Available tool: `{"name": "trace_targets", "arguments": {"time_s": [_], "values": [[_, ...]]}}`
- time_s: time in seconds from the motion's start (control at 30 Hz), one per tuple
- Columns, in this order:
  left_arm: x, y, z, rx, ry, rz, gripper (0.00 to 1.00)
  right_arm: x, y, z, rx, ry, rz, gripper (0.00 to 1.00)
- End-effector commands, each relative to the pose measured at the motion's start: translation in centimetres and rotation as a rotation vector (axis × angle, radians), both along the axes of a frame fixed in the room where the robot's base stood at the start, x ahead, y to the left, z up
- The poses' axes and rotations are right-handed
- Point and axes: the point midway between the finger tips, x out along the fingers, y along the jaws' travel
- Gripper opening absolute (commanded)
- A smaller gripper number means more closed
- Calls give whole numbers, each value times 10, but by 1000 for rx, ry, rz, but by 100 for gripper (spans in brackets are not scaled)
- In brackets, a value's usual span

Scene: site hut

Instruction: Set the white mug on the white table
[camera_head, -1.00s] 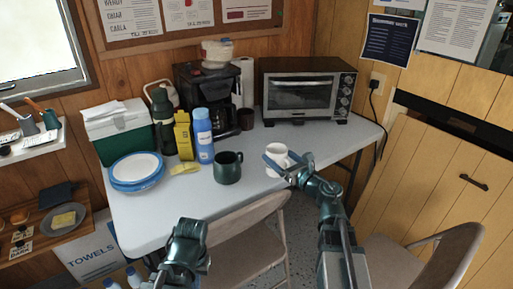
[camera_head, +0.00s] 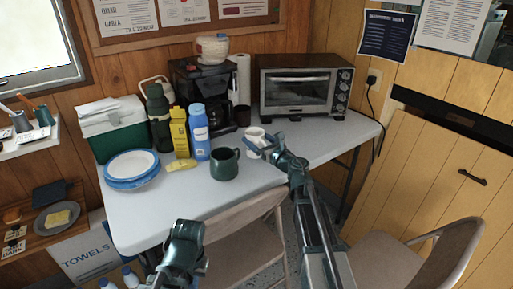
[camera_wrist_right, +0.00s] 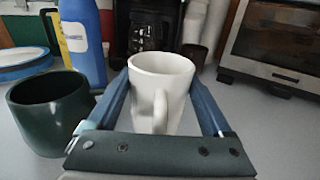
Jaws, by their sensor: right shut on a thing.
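The white mug (camera_head: 254,133) is over the white table (camera_head: 150,217), behind and right of the dark green mug. My right gripper (camera_head: 257,147) is shut on it. In the right wrist view the white mug (camera_wrist_right: 161,85) stands upright between the two blue fingers of my right gripper (camera_wrist_right: 158,82), its handle facing the camera. The gripper's crossbar hides the mug's base, so I cannot tell whether it touches the table. My left gripper (camera_head: 183,240) is low in the head view, in front of the table's near edge; its fingers are not clear.
The dark green mug (camera_head: 225,164) stands close left of my right gripper. A blue bottle (camera_head: 199,135), yellow carton (camera_head: 179,136), plates (camera_head: 133,167), coffee maker (camera_head: 203,90) and toaster oven (camera_head: 305,88) line the table. The front right tabletop is clear. A folding chair (camera_head: 245,225) stands in front.

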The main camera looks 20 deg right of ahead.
Motion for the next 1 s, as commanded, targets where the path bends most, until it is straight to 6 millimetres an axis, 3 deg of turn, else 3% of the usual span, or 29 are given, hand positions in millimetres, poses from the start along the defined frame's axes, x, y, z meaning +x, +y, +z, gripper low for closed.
{"name": "trace_targets", "arguments": {"time_s": [0.03, 0.2, 0.6, 0.63, 0.7, 0.73, 1.0], "values": [[0, 0, -12, 1, 0, 0, 0, 0, 0, -12, 0, 0, 0, 9], [0, 1, -28, 4, -1, -1, 0, 0, 0, -28, 1, 0, 0, 9], [0, 1, -30, 5, -2, -1, 0, 0, 0, -30, 1, 0, 0, 9], [0, 1, -30, 5, -2, -1, 0, 0, 0, -30, 0, 0, 0, 86], [0, 1, -28, 5, -2, -1, 0, 0, 0, -29, 0, 0, 0, 99], [0, 1, -28, 5, -2, -1, 0, 0, 0, -29, 0, 0, 0, 100], [0, 1, -26, 4, -1, -1, 0, 0, 0, -26, 0, 0, 0, 100]]}}
